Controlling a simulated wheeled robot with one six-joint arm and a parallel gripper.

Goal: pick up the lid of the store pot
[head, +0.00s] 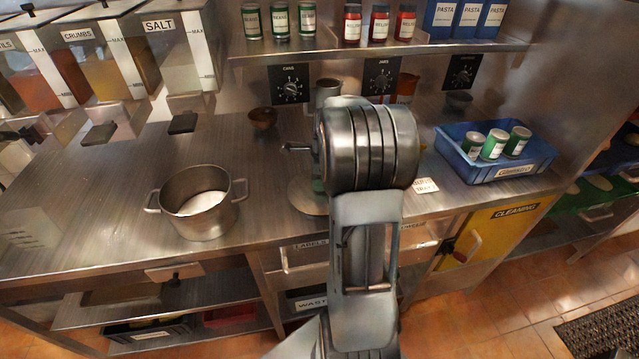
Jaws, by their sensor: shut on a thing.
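The steel pot (200,222), with two side handles, stands upright and uncovered on the left of the counter. White contents show inside it. A round grey metal disc (302,197) shows low beside my arm, its right part hidden. I cannot tell whether it is the lid or the base of the device above it. No other lid-like thing is plain to see. My arm fills the middle of the view and hides my gripper, so what it holds is not visible.
A crank-handled device (297,147) stands partly behind my arm. A small brown bowl (262,118) is at the back. A blue crate (488,174) with green-labelled cans is at the right. The counter (90,200) left of the pot is mostly clear. A shelf (420,50) overhangs the back.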

